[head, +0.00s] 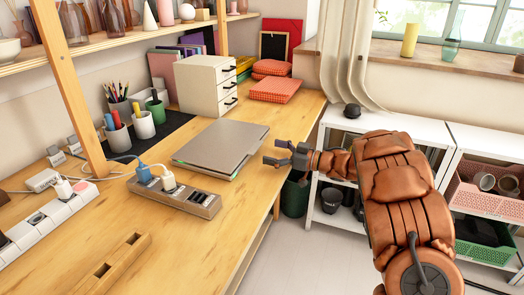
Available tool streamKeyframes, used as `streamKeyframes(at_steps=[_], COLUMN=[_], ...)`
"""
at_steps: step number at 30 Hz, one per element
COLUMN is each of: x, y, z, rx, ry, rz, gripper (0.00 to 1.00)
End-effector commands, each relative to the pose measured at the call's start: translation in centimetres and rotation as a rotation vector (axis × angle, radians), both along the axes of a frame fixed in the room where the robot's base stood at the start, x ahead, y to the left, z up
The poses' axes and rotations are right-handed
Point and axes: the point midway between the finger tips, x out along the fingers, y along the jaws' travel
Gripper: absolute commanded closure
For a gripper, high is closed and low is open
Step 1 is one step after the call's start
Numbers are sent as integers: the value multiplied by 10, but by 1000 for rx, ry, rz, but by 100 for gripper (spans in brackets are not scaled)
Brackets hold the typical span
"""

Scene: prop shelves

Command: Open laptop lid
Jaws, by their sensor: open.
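A closed grey laptop (221,146) lies flat on the wooden desk, its lid down, near the desk's right edge. My gripper (268,155) reaches in from the right on the brown arm. It is open and empty, with its fingers just right of the laptop's right edge. A narrow gap seems to show between the fingertips and the laptop; I cannot tell their height exactly.
A power strip (187,196) with plugs lies in front of the laptop. A white drawer box (203,86) stands behind it, beside pen cups (117,108). A wooden shelf post (68,85) rises at left. A white shelf unit (335,204) stands right of the desk (165,258).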

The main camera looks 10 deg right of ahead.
Motion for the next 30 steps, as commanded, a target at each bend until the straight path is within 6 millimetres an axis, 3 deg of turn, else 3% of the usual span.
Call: streamKeyframes(at_steps=[6, 19, 30], x=[15, 21, 21], y=[22, 29, 29], z=[0, 0, 0], rx=[0, -1, -1], ry=[-1, -1, -2], rz=[2, -1, -1], gripper=[0, 0, 39])
